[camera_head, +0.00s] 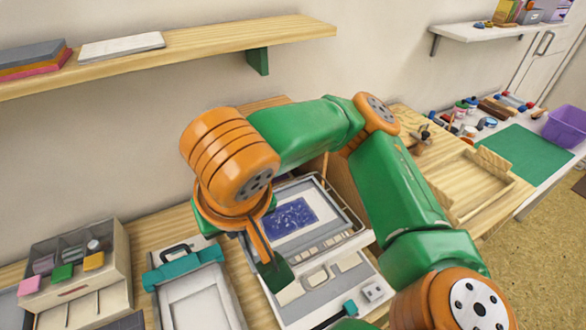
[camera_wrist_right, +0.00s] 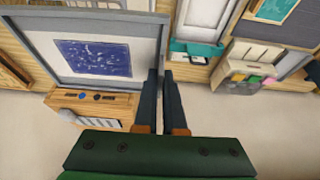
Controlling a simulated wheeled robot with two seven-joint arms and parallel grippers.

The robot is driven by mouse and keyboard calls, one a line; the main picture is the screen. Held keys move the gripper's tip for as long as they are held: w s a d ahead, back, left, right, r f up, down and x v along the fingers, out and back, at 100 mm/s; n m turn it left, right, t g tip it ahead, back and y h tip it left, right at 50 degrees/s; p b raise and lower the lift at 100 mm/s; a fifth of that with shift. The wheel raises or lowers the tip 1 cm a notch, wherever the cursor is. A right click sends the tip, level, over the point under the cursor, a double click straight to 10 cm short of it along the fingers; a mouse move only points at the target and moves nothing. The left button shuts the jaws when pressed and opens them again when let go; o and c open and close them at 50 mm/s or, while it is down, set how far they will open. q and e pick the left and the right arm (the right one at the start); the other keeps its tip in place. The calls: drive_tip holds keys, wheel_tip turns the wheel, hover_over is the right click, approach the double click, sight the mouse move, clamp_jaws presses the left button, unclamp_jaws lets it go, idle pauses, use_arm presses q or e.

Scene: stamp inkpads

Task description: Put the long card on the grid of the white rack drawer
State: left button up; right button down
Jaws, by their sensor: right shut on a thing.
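My right arm comes in from the right in the head view, and its gripper hangs low in front of a grey-framed panel with a blue print (camera_head: 290,218). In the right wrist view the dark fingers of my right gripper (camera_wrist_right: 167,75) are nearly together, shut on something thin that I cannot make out. The blue-print panel (camera_wrist_right: 95,57) lies just left of the fingers there, its grey frame reaching close to them. I cannot clearly pick out the long card or the white rack drawer's grid. My left gripper is not in view.
A frame with a teal clamp bar (camera_head: 185,268) stands left of the panel. A compartment box (camera_head: 75,262) with coloured blocks is at far left. A wooden tray (camera_head: 475,190), green mat (camera_head: 528,155) and purple bin (camera_head: 567,126) are at right. A wall shelf (camera_head: 180,57) hangs above.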

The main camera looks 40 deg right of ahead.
drive_tip(key=w+d+f, duration=0.2)
drive_tip(key=d, duration=0.1)
drive_tip(key=w+d+f+b, duration=0.1)
drive_tip(key=shift+d+f, duration=0.1)
drive_tip(key=shift+d, duration=0.25)
drive_tip(key=w+d+f+b, duration=0.1)
drive_tip(key=d+f+b, duration=0.1)
drive_tip(key=d+f, duration=0.1)
drive_tip(key=w+d+f+b, duration=0.1)
drive_tip(key=d+f, duration=0.1)
drive_tip(key=shift+w+d, duration=0.2)
drive_tip(key=shift+w, duration=0.1)
drive_tip(key=x, duration=0.3)
drive_tip(key=shift+s+d+f, duration=0.15)
drive_tip(key=shift+s+f, duration=0.05)
drive_tip(key=shift+f, duration=0.2)
drive_tip(key=shift+d+f, duration=0.1)
drive_tip(key=shift+f, duration=0.15)
drive_tip(key=shift+f, duration=0.1)
drive_tip(key=c, duration=1)
unclamp_jaws()
